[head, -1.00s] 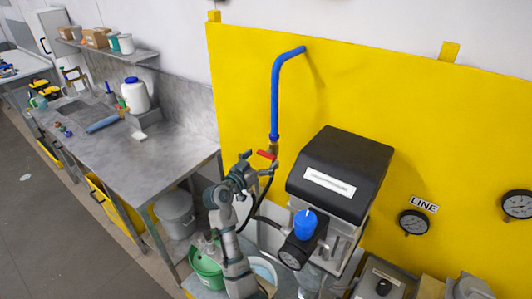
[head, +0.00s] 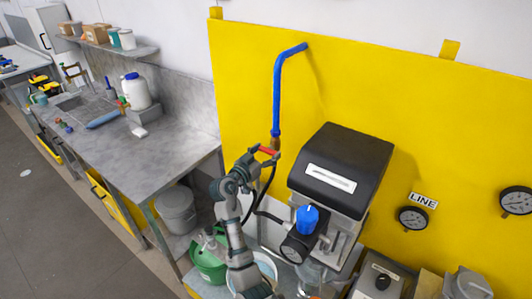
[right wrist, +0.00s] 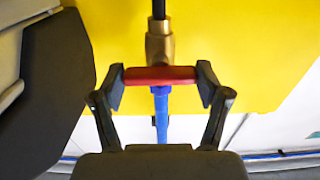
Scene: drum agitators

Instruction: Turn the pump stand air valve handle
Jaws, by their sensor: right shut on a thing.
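The red valve handle (head: 269,150) sits at the lower end of a blue pipe (head: 277,90) in front of the yellow panel. In the right wrist view the handle (right wrist: 160,76) lies level across the picture, next to a brass valve body (right wrist: 160,42). My right gripper (head: 264,154) is at the handle. In the right wrist view its two fingers (right wrist: 160,78) are at the handle's two ends, shut on it. The gripper and arm partly cover the valve in the head view. My left gripper is not in view.
A pump unit with a black cover (head: 342,170) and a blue knob (head: 306,219) stands close to the right of my arm. A dark hose runs beside the gripper. Gauges hang at right.

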